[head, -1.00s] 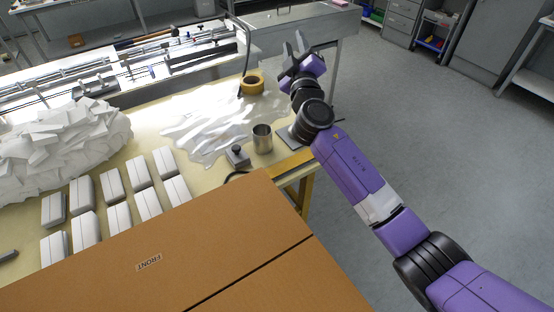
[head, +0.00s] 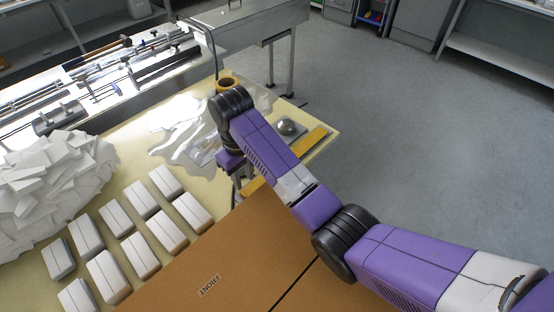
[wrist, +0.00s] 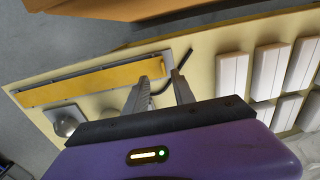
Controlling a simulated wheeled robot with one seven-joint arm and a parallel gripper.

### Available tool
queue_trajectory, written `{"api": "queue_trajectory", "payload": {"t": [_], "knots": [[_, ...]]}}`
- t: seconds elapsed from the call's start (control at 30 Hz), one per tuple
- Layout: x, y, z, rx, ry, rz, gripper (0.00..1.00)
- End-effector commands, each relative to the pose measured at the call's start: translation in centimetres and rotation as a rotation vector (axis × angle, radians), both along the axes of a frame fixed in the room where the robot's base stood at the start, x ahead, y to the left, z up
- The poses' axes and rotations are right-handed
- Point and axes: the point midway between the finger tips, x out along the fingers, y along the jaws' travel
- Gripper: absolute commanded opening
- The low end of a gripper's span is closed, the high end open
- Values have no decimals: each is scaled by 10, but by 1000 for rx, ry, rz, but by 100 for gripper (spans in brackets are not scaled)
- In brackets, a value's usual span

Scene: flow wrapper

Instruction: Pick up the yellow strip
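The yellow strip (wrist: 90,82) lies flat along the table's edge in the wrist view, long and narrow. In the head view my arm crosses in front of it, and part shows beside the arm (head: 312,144). My gripper (wrist: 161,78) is open and empty, with a clear gap between its two grey fingers. One fingertip overlaps the strip's right end in the wrist view; I cannot tell whether they touch. In the head view my gripper (head: 238,182) is low by the table edge, mostly behind my arm.
A cardboard box (head: 190,270) stands close to my gripper. White boxes (head: 140,255) stand in rows on the table (wrist: 208,62).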

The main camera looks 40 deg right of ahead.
Motion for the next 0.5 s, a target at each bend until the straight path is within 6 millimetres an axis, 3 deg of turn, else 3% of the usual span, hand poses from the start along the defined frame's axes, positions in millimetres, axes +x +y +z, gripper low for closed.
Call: {"api": "queue_trajectory", "payload": {"t": [0.5], "knots": [[0, 5, -60, 2, 7, 1, 31]]}}
